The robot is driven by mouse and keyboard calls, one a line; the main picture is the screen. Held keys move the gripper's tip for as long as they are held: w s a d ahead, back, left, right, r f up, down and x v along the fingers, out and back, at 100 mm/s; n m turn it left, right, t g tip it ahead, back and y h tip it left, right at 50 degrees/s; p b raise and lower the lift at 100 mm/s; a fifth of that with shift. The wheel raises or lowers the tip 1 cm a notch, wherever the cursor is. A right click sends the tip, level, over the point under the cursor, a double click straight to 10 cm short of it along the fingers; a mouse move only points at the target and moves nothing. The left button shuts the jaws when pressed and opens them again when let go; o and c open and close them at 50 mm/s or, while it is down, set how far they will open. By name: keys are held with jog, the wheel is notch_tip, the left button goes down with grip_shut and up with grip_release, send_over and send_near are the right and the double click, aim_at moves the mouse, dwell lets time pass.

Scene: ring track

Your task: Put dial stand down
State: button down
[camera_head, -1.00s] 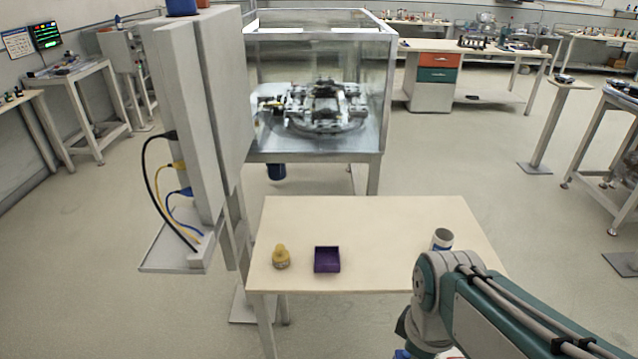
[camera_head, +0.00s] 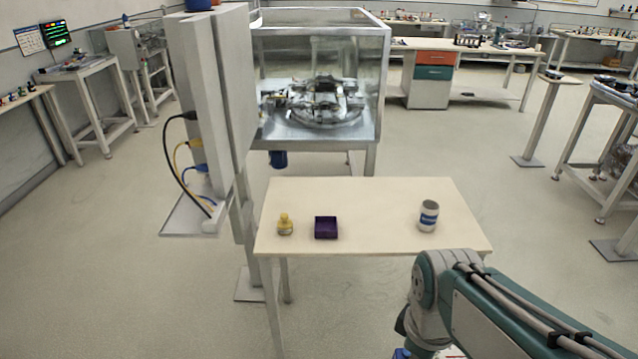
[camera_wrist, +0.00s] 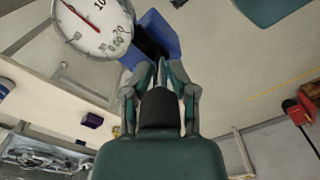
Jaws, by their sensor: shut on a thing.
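The dial stand shows in the wrist view as a round white dial (camera_wrist: 92,28) with a red needle, beside a blue body (camera_wrist: 160,35). In the head view only a small blue piece (camera_head: 401,353) shows at the bottom edge, below my arm; most of the stand and the gripper are hidden or out of frame. The pale table (camera_head: 350,205) stands ahead, beyond my arm's elbow.
On the table are a yellow bottle-like object (camera_head: 285,226), an open purple box (camera_head: 326,228) and a white-and-blue can (camera_head: 428,216) at the right. The tabletop between box and can is clear. A grey cabinet (camera_head: 210,100) with cables stands behind left, a glass enclosure (camera_head: 320,80) behind.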

jog(key=shift+w+f+m, duration=0.15)
jog(key=shift+w+m, duration=0.25)
jog(key=shift+w, duration=1.15)
jog(key=w+f+m, duration=0.9)
jog(key=w+f, duration=1)
jog(key=w, duration=0.5)
jog(key=shift+d+f, duration=0.15)
jog(key=shift+d, duration=0.25)
